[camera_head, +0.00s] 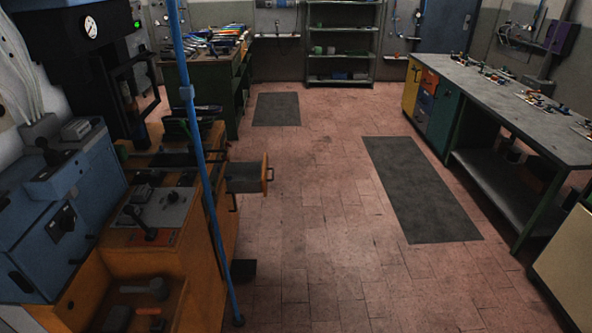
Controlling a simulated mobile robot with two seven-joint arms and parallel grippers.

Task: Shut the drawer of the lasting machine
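The lasting machine seems to be the orange and dark machine at the left, though I cannot tell this for sure. Its drawer (246,174) sticks out to the right from the orange body (218,212), behind the blue pole. The drawer has an orange front panel with a dark handle (270,174) on its outer face. The drawer stands open, with its inside partly visible from above. Neither of my grippers is in the head view.
A thin blue pole (199,150) stands upright in front of the machine. Dark mats (421,189) lie on the red tiled floor (320,230), which is clear in the middle. A long workbench (500,88) runs along the right. Shelves (342,42) stand at the back wall.

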